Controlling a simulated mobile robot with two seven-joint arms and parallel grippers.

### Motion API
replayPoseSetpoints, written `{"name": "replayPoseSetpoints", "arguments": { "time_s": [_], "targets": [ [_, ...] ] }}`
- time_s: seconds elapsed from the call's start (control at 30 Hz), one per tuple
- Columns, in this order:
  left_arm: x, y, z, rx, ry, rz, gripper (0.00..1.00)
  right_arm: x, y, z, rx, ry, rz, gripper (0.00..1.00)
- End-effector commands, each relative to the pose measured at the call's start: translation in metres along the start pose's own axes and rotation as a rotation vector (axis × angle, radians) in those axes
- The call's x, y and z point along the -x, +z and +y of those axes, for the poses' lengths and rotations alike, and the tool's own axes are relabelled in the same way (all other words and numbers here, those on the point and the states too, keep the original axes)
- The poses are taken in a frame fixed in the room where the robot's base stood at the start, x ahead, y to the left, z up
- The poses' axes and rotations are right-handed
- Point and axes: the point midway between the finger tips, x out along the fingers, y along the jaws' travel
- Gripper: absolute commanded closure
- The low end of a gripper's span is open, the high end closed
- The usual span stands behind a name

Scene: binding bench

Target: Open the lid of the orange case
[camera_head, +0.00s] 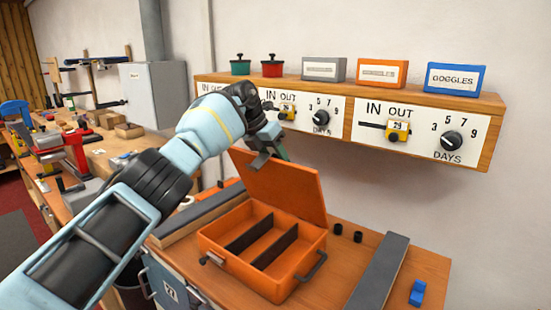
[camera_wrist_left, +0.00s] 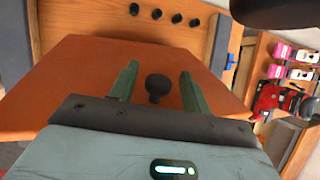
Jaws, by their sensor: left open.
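The orange case (camera_head: 225,243) sits on the wooden bench. Its lid (camera_head: 285,188) stands raised at the back, tilted steeply, and the compartments with black dividers (camera_head: 275,245) are exposed. My left gripper (camera_head: 276,152) is at the lid's upper left edge, behind its top, with the fingers partly hidden. In the left wrist view the open green fingers (camera_wrist_left: 157,80) are on either side of a round black knob (camera_wrist_left: 157,88), with gaps at both sides. The orange lid (camera_wrist_left: 80,75) fills the background behind the knob. My right gripper is not in view.
A grey bar (camera_head: 380,272) lies right of the case, with a blue block (camera_head: 417,292) beyond it. Two small black cylinders (camera_head: 347,233) stand behind the case. A wooden shelf with dials (camera_head: 420,97) hangs on the wall above.

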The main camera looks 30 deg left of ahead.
Motion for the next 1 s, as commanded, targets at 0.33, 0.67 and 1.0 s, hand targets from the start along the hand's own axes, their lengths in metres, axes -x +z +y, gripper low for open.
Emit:
{"name": "replayPoseSetpoints", "arguments": {
  "time_s": [0.33, 0.67, 1.0],
  "targets": [
    [0.031, 0.000, 0.001, -0.001, 0.001, -0.003, 0.52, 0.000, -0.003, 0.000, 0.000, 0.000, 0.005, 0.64],
    [0.073, 0.000, 0.000, 0.000, 0.000, -0.001, 0.52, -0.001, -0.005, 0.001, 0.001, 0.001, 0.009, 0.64],
    [0.078, 0.000, 0.000, 0.000, 0.000, 0.000, 0.52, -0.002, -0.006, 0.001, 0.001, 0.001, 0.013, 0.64]
  ]
}}
